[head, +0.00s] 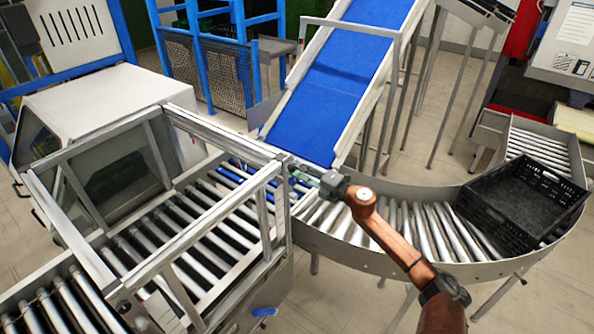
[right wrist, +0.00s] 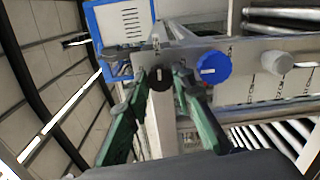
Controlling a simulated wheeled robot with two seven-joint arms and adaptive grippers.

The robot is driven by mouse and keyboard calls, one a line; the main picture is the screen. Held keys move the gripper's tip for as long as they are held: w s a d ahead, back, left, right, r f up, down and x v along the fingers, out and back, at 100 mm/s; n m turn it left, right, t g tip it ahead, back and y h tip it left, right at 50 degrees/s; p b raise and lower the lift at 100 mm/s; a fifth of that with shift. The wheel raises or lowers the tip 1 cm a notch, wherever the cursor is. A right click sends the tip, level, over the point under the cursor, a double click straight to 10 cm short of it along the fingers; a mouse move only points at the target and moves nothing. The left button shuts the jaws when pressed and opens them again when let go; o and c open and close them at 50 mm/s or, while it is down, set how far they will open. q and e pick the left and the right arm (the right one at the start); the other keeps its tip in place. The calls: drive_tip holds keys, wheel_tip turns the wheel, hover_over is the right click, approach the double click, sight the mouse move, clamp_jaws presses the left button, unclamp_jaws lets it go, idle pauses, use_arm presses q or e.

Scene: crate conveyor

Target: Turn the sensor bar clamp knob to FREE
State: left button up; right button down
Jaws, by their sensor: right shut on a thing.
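In the right wrist view, a dark round knob (right wrist: 160,82) with a short pale mark sits on a grey metal part. The green fingers of my right gripper (right wrist: 160,72) are on either side of it, shut on it. The lettering around it is too small to read, so I cannot tell its setting. In the head view, my right gripper (head: 312,174) reaches the corner of the metal frame (head: 222,135) beside the rollers; the knob is hidden there. My left gripper is not in view.
A larger blue knob (right wrist: 213,67) and a grey knob (right wrist: 278,62) stand to the right of the dark knob. A black crate (head: 525,195) rests on the curved roller conveyor (head: 385,262). A blue belt ramp (head: 345,85) rises behind my right gripper.

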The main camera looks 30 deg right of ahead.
drive_tip(key=c, duration=1.7)
unclamp_jaws()
drive_tip(key=shift+o, duration=0.2)
drive_tip(key=v, duration=1.2)
drive_tip(key=shift+d+f, duration=0.1)
